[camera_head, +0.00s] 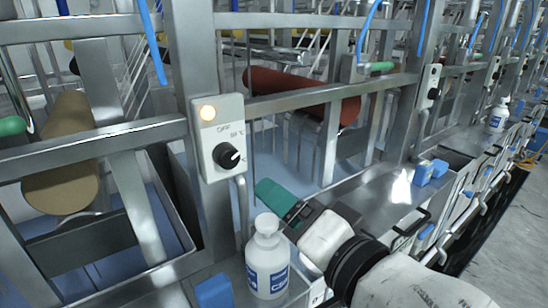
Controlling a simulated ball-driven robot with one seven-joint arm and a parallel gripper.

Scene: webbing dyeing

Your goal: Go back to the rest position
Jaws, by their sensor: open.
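My gripper (302,213) is at the lower middle of the head view, at the end of my white arm that comes in from the lower right. It is open, but its fingers are hard to make out. A teal piece (276,197) lies at its tip. I cannot tell whether this is a finger or a separate handle. The gripper is just right of and above a white bottle (267,262) with a blue label, which stands upright. A control box (218,140) with a black knob and a lit amber lamp is on the post to the upper left.
Steel frame posts and rails surround the gripper. A red roller (300,93) is behind, and a brown roller (62,155) is at left. Blue blocks (424,172) sit on the ledge at right, with another bottle (497,117) farther off. Open floor (500,240) is at right.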

